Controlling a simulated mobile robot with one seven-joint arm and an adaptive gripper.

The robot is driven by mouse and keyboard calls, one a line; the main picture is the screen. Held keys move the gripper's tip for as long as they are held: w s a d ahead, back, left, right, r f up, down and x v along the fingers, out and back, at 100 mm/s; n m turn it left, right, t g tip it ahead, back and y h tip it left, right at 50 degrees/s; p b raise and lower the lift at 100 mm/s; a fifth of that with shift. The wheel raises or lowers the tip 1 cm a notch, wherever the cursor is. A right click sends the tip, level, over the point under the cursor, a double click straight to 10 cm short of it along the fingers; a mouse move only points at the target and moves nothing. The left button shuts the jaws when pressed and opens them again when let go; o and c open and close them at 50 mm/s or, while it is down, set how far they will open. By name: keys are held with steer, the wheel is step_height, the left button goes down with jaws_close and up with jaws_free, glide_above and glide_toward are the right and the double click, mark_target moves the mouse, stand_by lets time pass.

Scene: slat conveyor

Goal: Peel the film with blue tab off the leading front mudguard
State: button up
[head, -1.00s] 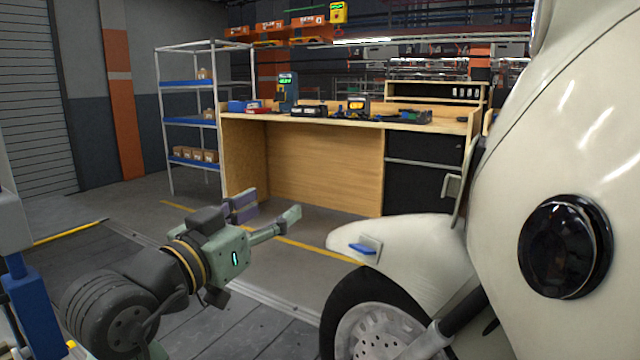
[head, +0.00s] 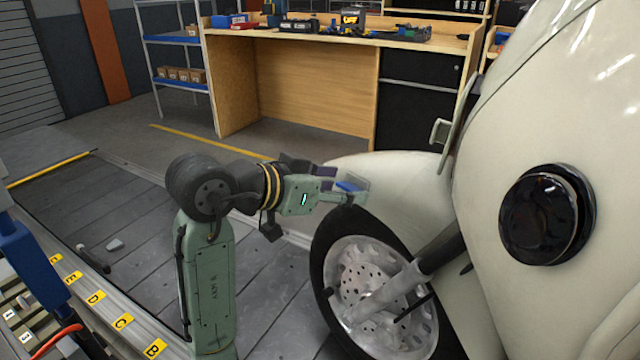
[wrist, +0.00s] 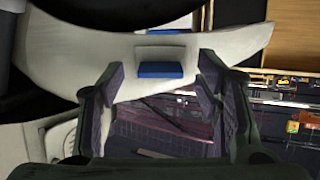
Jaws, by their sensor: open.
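The cream front mudguard (head: 390,168) curves over the front wheel in the head view and crosses the top of the wrist view (wrist: 85,48). The blue tab (head: 349,186) sits at its front end, on a small pale film patch. In the wrist view the tab (wrist: 160,69) appears in the gap between my fingertips, with the film (wrist: 166,51) just above it. My gripper (head: 345,190) is open at the mudguard's front end; it also shows in the wrist view (wrist: 163,82). I cannot tell whether a finger touches the tab. The film looks attached.
The wheel (head: 372,290) and a black round lamp (head: 546,214) are close on the right. A wooden workbench (head: 315,85) and shelf rack (head: 180,79) stand behind.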

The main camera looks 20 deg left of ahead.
steer(key=shift+w+d+f, duration=0.25)
steer(key=shift+w+d, duration=0.05)
steer(key=shift+w, duration=0.15)
steer(key=shift+c, duration=0.5)
jaws_close()
stand_by(0.4)
